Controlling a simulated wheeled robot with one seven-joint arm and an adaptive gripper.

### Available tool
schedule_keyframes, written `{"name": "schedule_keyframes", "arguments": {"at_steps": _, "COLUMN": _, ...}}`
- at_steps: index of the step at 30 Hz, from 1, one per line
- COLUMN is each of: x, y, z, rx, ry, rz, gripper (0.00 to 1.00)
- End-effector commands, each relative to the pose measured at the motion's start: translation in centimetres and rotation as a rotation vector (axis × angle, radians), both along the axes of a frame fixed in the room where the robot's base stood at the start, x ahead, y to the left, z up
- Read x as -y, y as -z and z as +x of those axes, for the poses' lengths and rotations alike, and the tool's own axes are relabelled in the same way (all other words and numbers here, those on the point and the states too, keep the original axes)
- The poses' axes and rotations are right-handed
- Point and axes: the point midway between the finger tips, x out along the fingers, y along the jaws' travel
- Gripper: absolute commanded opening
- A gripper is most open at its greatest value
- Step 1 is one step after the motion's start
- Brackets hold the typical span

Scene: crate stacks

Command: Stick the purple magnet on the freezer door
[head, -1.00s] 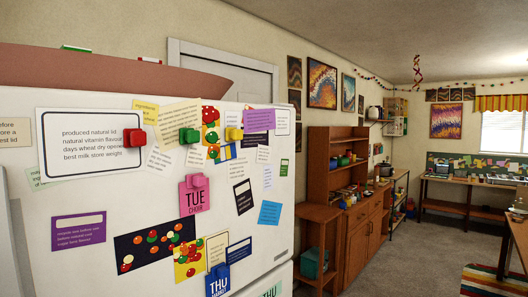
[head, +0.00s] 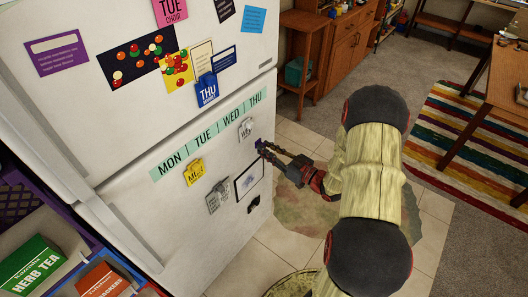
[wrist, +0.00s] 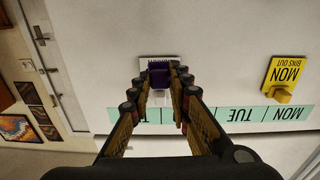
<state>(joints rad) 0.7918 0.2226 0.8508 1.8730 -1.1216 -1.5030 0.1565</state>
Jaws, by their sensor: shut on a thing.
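The small purple magnet (head: 261,144) is between my fingertips, close to the lower white fridge door (head: 160,220). My gripper (head: 264,149) is shut on it. In the wrist view the purple magnet (wrist: 158,76) sits between the fingertips of my gripper (wrist: 159,74), in front of a white card on the door. I cannot tell whether the magnet touches the door. The upper door (head: 120,90) carries several papers and magnets. Which door is the freezer is not marked.
A green day strip (head: 210,133) crosses the lower door. A yellow MON card (head: 194,172), a white card (head: 246,128), a grey magnet (head: 217,198) and a framed picture (head: 249,178) hang below it. Shelves with boxes (head: 35,262) stand at lower left.

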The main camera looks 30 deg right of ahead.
Motion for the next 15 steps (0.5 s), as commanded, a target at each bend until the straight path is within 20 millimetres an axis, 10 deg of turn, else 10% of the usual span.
{"name": "schedule_keyframes", "arguments": {"at_steps": 15, "x": 3.3, "y": -20.2, "z": 0.4, "rx": 0.004, "ry": 0.023, "rz": -0.018, "gripper": 0.04}}
